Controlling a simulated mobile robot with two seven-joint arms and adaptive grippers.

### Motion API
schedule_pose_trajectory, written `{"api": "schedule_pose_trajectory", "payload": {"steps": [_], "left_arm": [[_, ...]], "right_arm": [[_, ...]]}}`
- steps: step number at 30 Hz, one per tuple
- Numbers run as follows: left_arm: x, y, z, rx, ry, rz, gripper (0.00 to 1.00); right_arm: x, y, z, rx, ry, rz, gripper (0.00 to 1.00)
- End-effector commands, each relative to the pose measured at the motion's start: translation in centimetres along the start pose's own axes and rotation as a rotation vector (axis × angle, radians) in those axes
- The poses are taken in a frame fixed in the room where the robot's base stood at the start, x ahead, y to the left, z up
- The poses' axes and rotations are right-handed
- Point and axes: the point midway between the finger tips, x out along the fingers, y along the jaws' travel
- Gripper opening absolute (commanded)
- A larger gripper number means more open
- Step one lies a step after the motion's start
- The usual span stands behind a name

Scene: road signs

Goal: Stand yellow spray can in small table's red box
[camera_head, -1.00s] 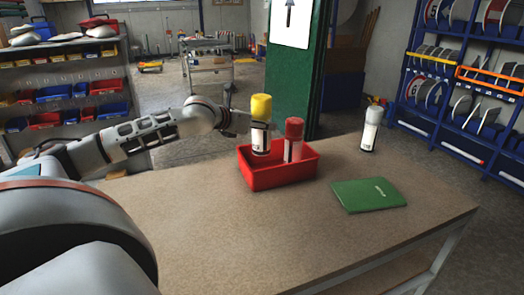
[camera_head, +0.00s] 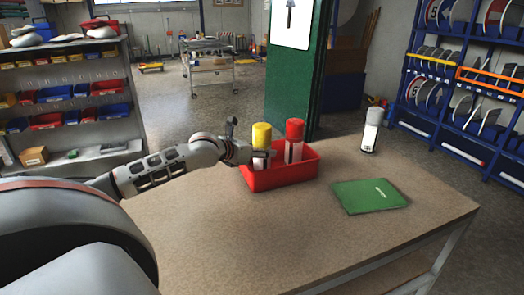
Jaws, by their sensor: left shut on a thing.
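The yellow spray can (camera_head: 261,137), with a yellow cap and a label below, stands upright inside the red box (camera_head: 281,178) on the small table (camera_head: 230,231). My left gripper (camera_head: 252,153) reaches in from the left at the can's side and is shut on it. The can's lower part is hidden by the box wall. A red-capped spray can (camera_head: 294,137) stands in the same box to the right of the yellow one. My right gripper is not in view.
A white spray can (camera_head: 371,131) stands on the table at the back right. A green booklet (camera_head: 369,196) lies flat to the right of the box. The table's front is clear. Blue racks (camera_head: 458,110) stand at the right, and a green post (camera_head: 291,92) rises behind the table.

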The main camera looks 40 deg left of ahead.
Motion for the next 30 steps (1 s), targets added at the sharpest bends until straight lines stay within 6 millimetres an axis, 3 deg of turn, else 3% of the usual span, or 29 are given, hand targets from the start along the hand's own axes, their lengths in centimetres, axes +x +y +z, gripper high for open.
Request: {"api": "schedule_pose_trajectory", "payload": {"steps": [2,3,4,17,30], "left_arm": [[0.0,0.0,0.1,0.0,-0.003,0.0,0.1],[0.0,0.0,-0.1,0.0,0.0,0.0,0.54],[0.0,0.0,-0.1,0.0,0.0,0.0,0.61],[-0.2,0.1,-0.1,0.0,0.001,0.001,0.61],[-3.7,0.1,-0.3,0.0,0.004,0.002,0.61]], "right_arm": [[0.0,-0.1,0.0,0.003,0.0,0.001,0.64],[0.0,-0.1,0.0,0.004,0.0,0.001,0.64],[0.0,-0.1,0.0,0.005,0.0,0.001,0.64],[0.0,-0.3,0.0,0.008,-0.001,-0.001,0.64],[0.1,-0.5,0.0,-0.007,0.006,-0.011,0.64]]}}
